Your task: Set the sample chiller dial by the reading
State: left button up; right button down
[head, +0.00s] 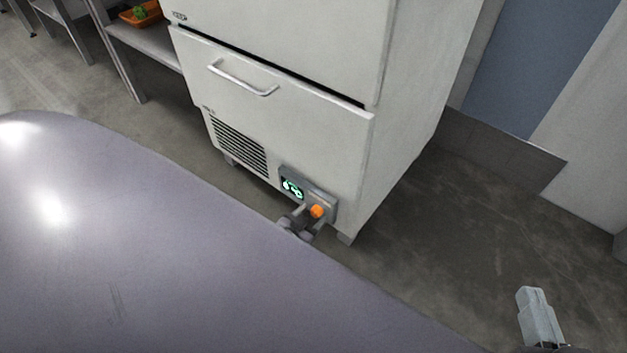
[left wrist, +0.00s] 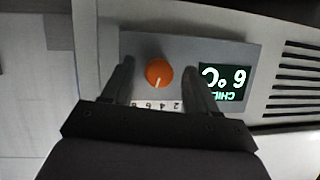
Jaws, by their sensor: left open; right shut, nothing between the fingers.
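The sample chiller (head: 290,110) is a white cabinet with a grey control panel (head: 327,202) low on its front. The panel has an orange dial (head: 317,211) and a lit display (head: 292,188), which seems to read 6 °C. In the left wrist view the dial (left wrist: 159,73) has a pale pointer line aimed down at a number scale (left wrist: 157,105), partly hidden by my gripper. The display (left wrist: 224,81) appears upside down there. My left gripper (left wrist: 157,75) is open, one finger on each side of the dial with gaps. My right gripper (head: 533,298) is shut and empty, over the floor at lower right.
A vent grille (head: 240,147) is beside the panel, and a drawer handle (head: 243,80) is above it. A shelf (head: 150,45) at upper left holds an orange tray (head: 141,20) with greens. Floor (head: 450,235) right of the chiller is clear.

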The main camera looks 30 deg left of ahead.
pick_arm(q)
jog(key=shift+c, duration=0.3)
jog(key=c, duration=1)
jog(key=shift+o, duration=0.2)
jog(key=shift+n, duration=0.3)
jog(key=shift+a+n+h, duration=0.15)
jog(key=shift+n+h, duration=1.25)
jog(key=shift+n, duration=0.2)
jog(key=o, duration=1)
